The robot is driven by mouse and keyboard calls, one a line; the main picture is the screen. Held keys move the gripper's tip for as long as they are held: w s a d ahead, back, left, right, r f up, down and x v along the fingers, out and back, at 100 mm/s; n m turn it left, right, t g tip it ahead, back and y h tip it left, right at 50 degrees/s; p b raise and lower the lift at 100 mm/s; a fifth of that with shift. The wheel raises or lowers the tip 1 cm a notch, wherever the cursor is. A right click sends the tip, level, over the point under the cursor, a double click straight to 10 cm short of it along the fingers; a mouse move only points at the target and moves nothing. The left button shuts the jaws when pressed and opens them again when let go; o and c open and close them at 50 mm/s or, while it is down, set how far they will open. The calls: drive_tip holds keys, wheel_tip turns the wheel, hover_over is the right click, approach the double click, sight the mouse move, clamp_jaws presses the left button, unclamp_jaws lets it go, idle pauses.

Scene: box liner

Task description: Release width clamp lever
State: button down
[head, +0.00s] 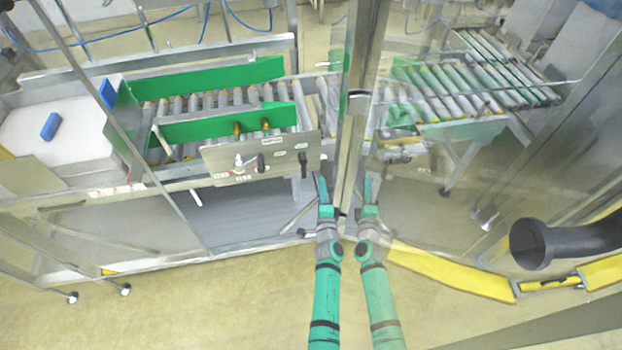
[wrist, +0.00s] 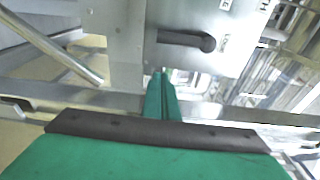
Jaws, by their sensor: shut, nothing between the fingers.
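A grey control panel (head: 225,165) on the front of the roller conveyor carries two black lever handles, one in the middle (head: 262,162) and one at the right (head: 303,160). The labels are too small to read, so I cannot tell which is the width clamp lever. In the wrist view, a black lever (wrist: 182,38) lies nearly level on the panel, its round pivot end at the right. My gripper (head: 322,182) is shut and empty, just right of and below the panel. In the wrist view, its fingertips (wrist: 161,76) appear below the lever, apparently apart from it.
A clear door with a metal frame post (head: 352,130) stands right beside my gripper and mirrors my arm. Green guides (head: 200,128) flank the rollers. A white surface with a blue block (head: 50,126) is at the left. A black pipe (head: 530,243) and yellow rail (head: 450,275) are at the right.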

sight(303, 166)
drive_tip(key=w, duration=0.4)
drive_tip(key=shift+w+a, duration=0.2)
drive_tip(key=shift+a, duration=0.35)
drive_tip(key=shift+s+a, duration=0.35)
drive_tip(key=shift+a, duration=0.4)
drive_tip(key=shift+s+a, duration=0.3)
drive_tip(key=shift+a, duration=0.4)
